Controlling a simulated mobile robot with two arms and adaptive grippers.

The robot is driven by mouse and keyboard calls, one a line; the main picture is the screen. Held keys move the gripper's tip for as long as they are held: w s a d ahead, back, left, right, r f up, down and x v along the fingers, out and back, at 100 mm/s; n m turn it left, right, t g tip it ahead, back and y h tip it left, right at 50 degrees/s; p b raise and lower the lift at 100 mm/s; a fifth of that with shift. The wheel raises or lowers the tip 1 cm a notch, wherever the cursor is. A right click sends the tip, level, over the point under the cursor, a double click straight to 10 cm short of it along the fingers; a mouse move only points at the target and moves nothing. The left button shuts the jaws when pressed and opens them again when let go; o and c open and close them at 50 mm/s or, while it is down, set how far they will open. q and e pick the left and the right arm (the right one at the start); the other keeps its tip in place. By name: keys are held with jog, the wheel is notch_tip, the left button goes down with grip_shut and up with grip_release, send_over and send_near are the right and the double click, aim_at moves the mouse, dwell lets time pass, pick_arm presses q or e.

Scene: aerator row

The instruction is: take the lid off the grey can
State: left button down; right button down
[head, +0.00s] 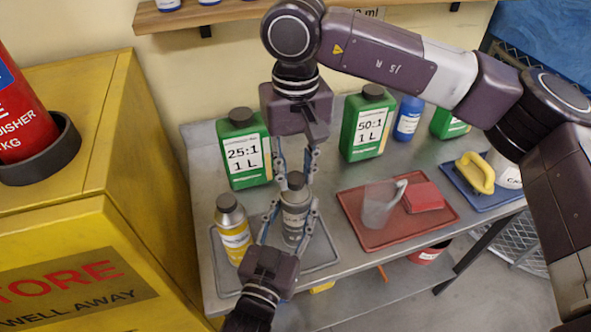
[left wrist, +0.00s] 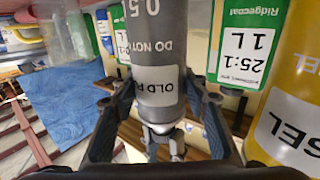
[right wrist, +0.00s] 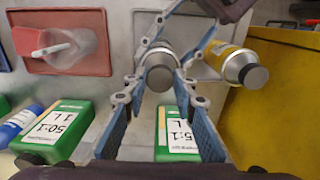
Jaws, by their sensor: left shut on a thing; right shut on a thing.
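The grey can (head: 295,222) stands upright on a grey tray (head: 322,262), its dark lid (head: 295,180) on top. My left gripper (head: 292,228) comes in from the front and is shut on the can's body; the left wrist view shows the can (left wrist: 160,45) between its fingers, with part of an "OLD FU" label. My right gripper (head: 297,178) reaches down from above and is shut on the lid. In the right wrist view the lid (right wrist: 159,76) is between the fingertips, over the can. I see no clear gap between lid and can.
A yellow can (head: 232,232) with a dark lid stands close left on the same tray. Green bottles (head: 243,150) (head: 367,125) stand behind. A red tray (head: 395,232) with a clear jug (head: 377,208) is to the right. A yellow cabinet (head: 130,190) borders the left.

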aim_at(296, 178)
jog(key=shift+r, duration=0.2)
jog(key=shift+r, duration=0.9)
jog(key=shift+r, duration=2)
pick_arm(q)
jog(key=c, duration=1.1)
grip_release()
